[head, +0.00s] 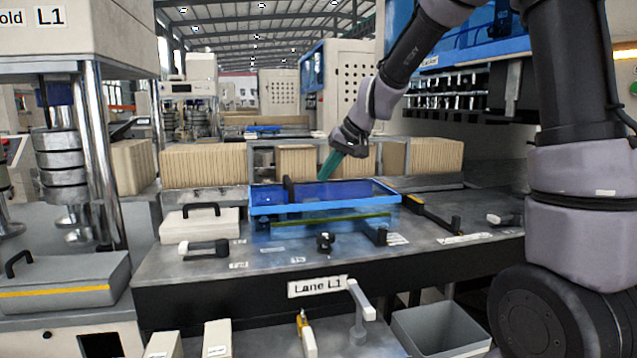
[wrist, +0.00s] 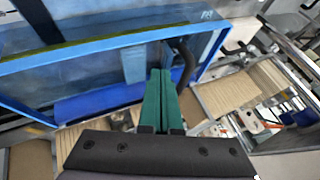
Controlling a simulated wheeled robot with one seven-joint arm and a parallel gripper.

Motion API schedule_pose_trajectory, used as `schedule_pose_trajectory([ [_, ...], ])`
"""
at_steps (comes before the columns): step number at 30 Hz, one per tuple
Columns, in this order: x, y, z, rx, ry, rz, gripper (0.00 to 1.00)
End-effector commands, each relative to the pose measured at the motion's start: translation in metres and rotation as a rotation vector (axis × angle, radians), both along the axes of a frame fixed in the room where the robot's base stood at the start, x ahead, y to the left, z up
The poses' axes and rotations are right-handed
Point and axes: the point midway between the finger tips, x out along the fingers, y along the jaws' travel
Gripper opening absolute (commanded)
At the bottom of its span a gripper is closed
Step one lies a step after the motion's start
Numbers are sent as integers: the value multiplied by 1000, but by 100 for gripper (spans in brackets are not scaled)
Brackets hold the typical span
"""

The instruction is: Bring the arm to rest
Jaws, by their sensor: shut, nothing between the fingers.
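My gripper (head: 328,166) is at the end of my arm, above the far edge of the blue-framed clear cover (head: 262,208) on the bench. Its green fingers point down and to the left in the head view. In the wrist view the two green fingers (wrist: 158,98) lie side by side, shut with nothing between them. The cover's blue frame (wrist: 110,45) and a dark curved handle (wrist: 187,62) show close to the fingertips there. I cannot tell whether the fingers touch the handle.
Rows of brown cardboard blanks (head: 205,166) stand along the back of the bench. A white box with a black handle (head: 200,224) sits at the left. A grey bin (head: 440,328) stands at the front right. The press column (head: 98,150) rises at the left.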

Motion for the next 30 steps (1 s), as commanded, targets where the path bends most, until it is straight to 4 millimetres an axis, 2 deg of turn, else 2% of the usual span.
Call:
schedule_pose_trajectory([
  [6, -14, -19, 31, 0, -3, -2, 0],
  [14, -27, -33, 51, -2, -3, -9, 0],
  [17, -43, -48, 63, -10, -8, -40, 0],
  [20, -72, -74, 79, -23, -15, -97, 0],
  [24, -125, -115, 96, -43, -24, -204, 0],
  [30, -197, -163, 100, -63, -36, -363, 0],
])
